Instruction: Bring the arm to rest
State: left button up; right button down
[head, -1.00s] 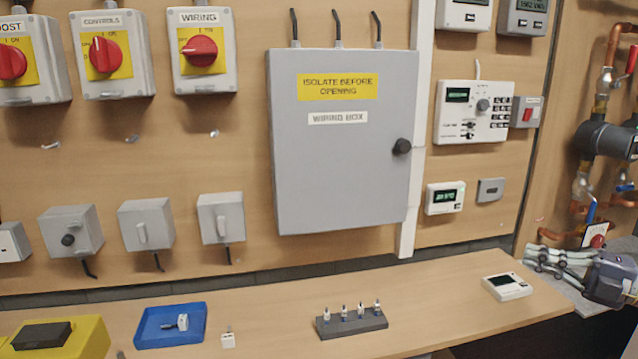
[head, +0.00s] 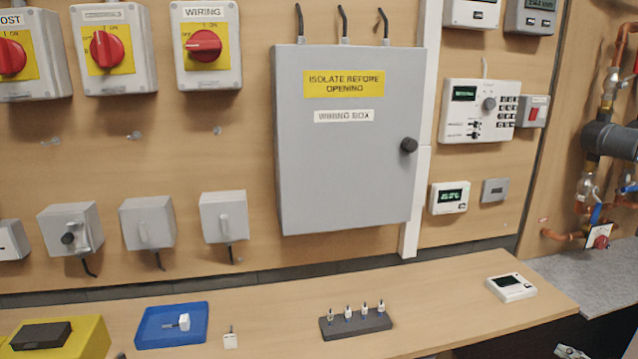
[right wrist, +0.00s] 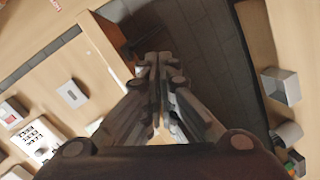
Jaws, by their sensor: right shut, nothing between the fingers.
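My right gripper (head: 572,352) shows only as a small grey tip at the bottom edge of the head view, below the right end of the bench. In the right wrist view its fingers (right wrist: 157,68) come together at the tips, shut with nothing between them. Dark floor tiles lie beyond the fingertips there. The gripper is apart from the bench and its objects. My left gripper cannot be made out in the head view.
The wooden bench (head: 445,303) carries a blue tray (head: 150,330), a grey rack with several small parts (head: 338,328) and a white thermostat (head: 511,287). A closed wiring box (head: 345,170) hangs on the wall. Copper pipework (head: 549,233) stands at the right.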

jog(key=s+d+f+m+g+h, duration=0.3)
jog(key=s+d+f+g+h, duration=0.15)
jog(key=s+d+f, duration=0.75)
jog(key=s+d+f+m+g+h, duration=0.45)
jog(key=s+d+f, duration=0.3)
jog(key=s, duration=0.85)
jog(key=s+d+f+m+g+h, duration=0.1)
jog(key=s+d+g, duration=0.15)
jog(key=s, duration=0.55)
jog(key=s+d+f+g+h, duration=0.1)
jog(key=s+d, duration=0.3)
jog(key=s, duration=0.4)
jog(key=s+a+f+m+g+y, duration=0.1)
jog(key=s+a+f+y, duration=0.15)
jog(key=a+f, duration=1)
jog(key=s+a+f+m+y, duration=0.15)
jog(key=s+a+f, duration=0.45)
jog(key=a, duration=1.1)
jog(key=a+f+y, duration=0.2)
jog(key=a+f, duration=0.2)
jog(key=a, duration=1.2)
jog(key=a+f+m+y, duration=0.1)
jog(key=a+f, duration=0.4)
jog(key=a, duration=1.1)
jog(key=shift+a+g+y, duration=0.15)
jog(key=shift+g+y, duration=0.2)
jog(key=shift+y, duration=0.55)
